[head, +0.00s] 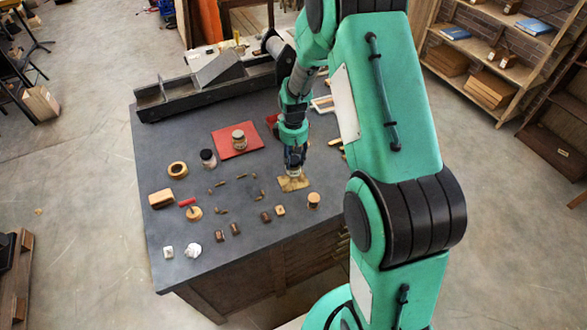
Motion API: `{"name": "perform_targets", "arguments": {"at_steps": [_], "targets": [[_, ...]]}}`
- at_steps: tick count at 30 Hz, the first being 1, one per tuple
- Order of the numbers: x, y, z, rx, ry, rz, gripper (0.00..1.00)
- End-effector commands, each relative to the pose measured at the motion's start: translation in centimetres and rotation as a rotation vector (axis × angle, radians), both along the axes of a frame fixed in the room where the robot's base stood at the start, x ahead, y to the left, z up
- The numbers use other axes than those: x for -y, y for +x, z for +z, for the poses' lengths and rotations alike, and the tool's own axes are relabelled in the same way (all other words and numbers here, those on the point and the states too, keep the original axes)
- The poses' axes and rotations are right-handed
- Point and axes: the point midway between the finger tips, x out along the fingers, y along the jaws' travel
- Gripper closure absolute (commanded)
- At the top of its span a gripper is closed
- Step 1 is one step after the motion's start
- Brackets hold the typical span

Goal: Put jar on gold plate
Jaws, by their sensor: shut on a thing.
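My gripper (294,158) points down over the gold plate (287,185) near the middle right of the table. It is shut on a small pale jar (295,172), mostly hidden by the fingers. The jar is at or just above the plate; I cannot tell whether it touches. Another jar with a pale lid (238,139) stands on a red sheet (226,149). A dark-topped jar (208,158) stands left of that sheet.
The dark table (165,220) carries several small blocks and stamps. A tape roll (177,169) and wooden block (160,198) lie at left. A wooden cylinder (313,200) stands right of the plate.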

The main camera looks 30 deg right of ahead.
Motion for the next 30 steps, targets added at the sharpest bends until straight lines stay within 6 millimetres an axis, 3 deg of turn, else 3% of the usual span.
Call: {"name": "perform_targets", "arguments": {"at_steps": [5,17,30], "targets": [[0.0,0.1,-1.4,0.001,0.0,0.0,1.0],[0.0,0.0,-1.8,0.0,0.0,0.0,1.0],[0.0,0.0,-5.2,0.001,0.0,0.0,1.0]]}}
